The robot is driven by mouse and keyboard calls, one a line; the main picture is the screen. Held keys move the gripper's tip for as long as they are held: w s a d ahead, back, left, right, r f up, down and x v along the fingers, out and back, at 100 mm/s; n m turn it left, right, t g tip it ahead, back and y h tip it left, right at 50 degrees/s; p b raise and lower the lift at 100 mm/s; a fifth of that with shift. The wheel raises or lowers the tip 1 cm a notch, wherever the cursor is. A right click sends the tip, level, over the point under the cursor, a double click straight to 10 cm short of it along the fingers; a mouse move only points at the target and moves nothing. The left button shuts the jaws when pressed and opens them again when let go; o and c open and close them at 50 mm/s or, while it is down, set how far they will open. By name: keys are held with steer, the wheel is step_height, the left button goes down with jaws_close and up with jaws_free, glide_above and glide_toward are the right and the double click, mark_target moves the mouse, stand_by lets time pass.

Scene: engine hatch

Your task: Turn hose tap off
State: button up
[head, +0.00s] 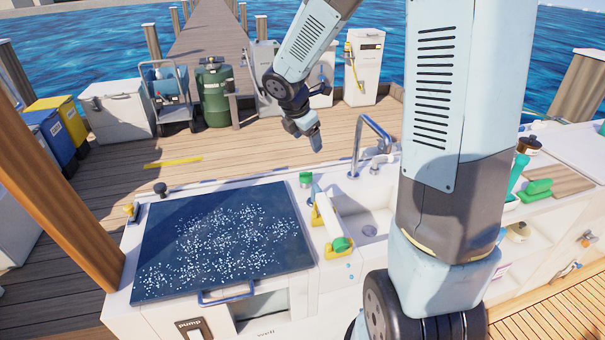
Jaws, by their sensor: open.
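My gripper (316,142) hangs over the dock beyond the counter, pointing down, open, with nothing seen between its fingers. It is small and partly dark here. I cannot tell for sure which part is the hose tap. A white dock pedestal (368,72) at the back has a yellow hose-like strip on its left side. My gripper is apart from all of these.
A closed dark blue hatch lid (222,240) with white specks covers the counter's left part. A sink (365,222) with a tall faucet (358,150) is right of it. My arm hides part of the counter. A green tank (214,92) stands behind; open planking lies between.

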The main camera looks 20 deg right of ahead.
mark_target(305, 173)
steer(key=w+f+n, duration=0.1)
steer(key=w+f, duration=0.1)
steer(key=f, duration=0.4)
steer(key=w+d+f+n, duration=0.1)
steer(key=w+f, duration=0.2)
steer(key=f, duration=0.3)
steer(key=w+d+f+n, duration=0.1)
steer(key=w+f+n, duration=0.1)
steer(key=f, duration=0.4)
steer(key=shift+w, duration=0.15)
steer(key=shift+a, duration=0.1)
steer(key=shift+c, duration=0.4)
